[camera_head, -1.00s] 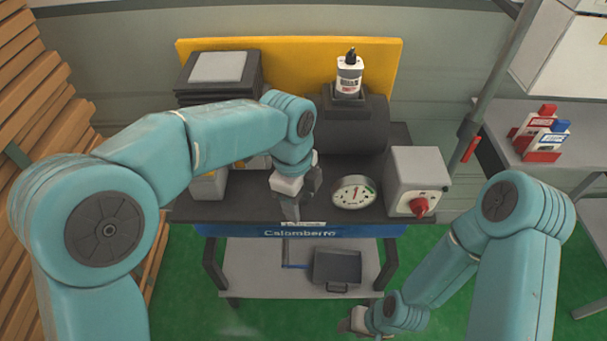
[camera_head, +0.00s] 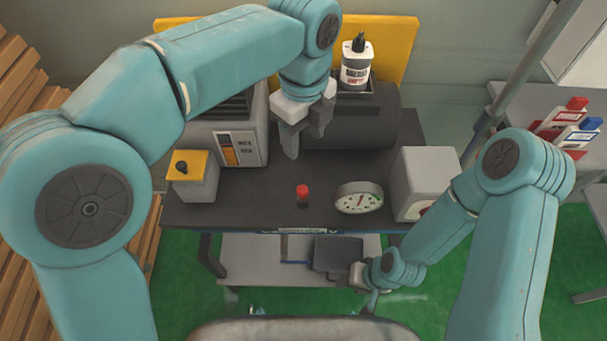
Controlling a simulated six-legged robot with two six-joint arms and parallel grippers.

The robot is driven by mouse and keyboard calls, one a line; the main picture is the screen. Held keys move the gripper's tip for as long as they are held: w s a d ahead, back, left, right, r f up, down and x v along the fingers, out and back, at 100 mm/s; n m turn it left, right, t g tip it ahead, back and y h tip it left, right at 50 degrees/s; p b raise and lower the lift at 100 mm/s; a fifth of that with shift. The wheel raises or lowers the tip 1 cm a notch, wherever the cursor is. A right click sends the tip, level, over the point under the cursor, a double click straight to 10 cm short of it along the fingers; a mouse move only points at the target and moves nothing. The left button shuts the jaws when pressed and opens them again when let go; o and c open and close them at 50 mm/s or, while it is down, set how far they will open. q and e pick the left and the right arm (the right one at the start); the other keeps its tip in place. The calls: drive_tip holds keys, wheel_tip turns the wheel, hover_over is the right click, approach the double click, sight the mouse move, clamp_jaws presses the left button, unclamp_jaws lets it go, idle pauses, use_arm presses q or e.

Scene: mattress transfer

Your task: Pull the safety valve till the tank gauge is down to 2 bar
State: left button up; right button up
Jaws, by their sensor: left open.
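A small dark fitting with a red cap (camera_head: 303,195), which looks like the safety valve, stands upright on the dark bench top (camera_head: 245,200). The round white tank gauge (camera_head: 359,198) is just right of it; its needle points roughly upward, but the figures are too small to read. The dark tank (camera_head: 355,125) lies behind them. My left gripper (camera_head: 305,145) is open and empty, behind and above the red cap, in front of the tank's left end, and apart from the cap. My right gripper (camera_head: 361,283) is low by the lower shelf; its jaws are unclear.
A grey box (camera_head: 415,180) stands right of the gauge, partly behind my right arm. A yellow-topped box (camera_head: 194,175) and a grey unit (camera_head: 235,140) stand at left. A bottle (camera_head: 356,64) sits above the tank. A dark tray (camera_head: 337,253) lies on the lower shelf (camera_head: 250,265).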

sight(302, 190)
use_arm(q)
drive_tip(key=f, duration=1.5)
drive_tip(key=shift+s+a+f, duration=0.1)
drive_tip(key=shift+s+f, duration=0.25)
drive_tip(key=shift+f, duration=0.15)
drive_tip(key=shift+s+a, duration=0.1)
drive_tip(key=shift+s, duration=0.05)
